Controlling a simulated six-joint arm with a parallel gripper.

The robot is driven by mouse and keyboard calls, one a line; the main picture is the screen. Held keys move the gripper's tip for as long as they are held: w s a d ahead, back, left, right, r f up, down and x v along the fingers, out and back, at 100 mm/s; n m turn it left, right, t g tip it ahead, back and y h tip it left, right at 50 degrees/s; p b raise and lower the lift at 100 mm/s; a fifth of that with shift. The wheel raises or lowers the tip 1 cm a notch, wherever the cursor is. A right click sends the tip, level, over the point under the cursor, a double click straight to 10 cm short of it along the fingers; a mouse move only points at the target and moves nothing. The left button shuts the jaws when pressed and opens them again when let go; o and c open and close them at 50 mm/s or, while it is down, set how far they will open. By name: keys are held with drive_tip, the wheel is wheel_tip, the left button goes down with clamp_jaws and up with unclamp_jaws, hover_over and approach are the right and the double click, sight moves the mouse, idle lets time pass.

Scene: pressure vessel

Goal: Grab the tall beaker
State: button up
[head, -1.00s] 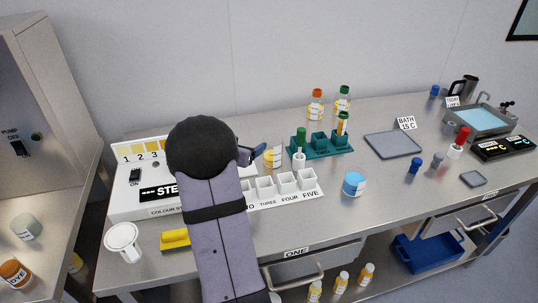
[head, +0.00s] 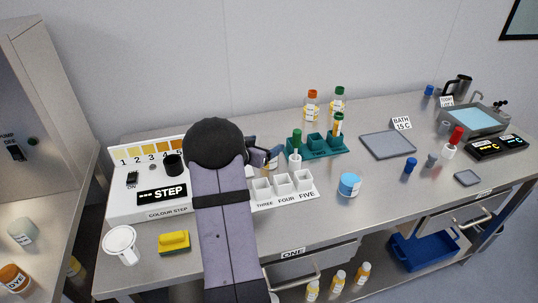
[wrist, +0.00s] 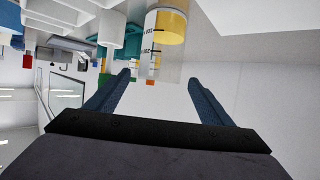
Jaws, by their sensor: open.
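The tall beaker (head: 273,162) is clear with yellow liquid in it and stands on the bench behind the white numbered rack. My gripper (head: 270,147) partly covers it in the head view. In the wrist view the beaker (wrist: 166,38) shows graduation marks and yellow liquid, at the top of the picture. My gripper's two dark blue fingers (wrist: 160,88) are spread apart with nothing between them. The beaker lies just beyond the fingertips, roughly in line with the gap. I cannot tell the exact distance.
The white rack (head: 290,198) stands in front of the beaker. A green rack (head: 322,153) with capped vials is close on the right. The colour step unit (head: 130,205) is on the left. Two capped bottles stand at the back.

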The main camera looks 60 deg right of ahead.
sight(273, 139)
drive_tip(key=shift+p+x, duration=0.4)
drive_tip(key=shift+x, duration=1.45)
drive_tip(key=shift+s, duration=0.1)
drive_tip(key=c, duration=1.4)
drive_tip(key=shift+c, duration=0.2)
drive_tip(key=shift+r, duration=0.2)
wheel_tip(273, 139, up, 10)
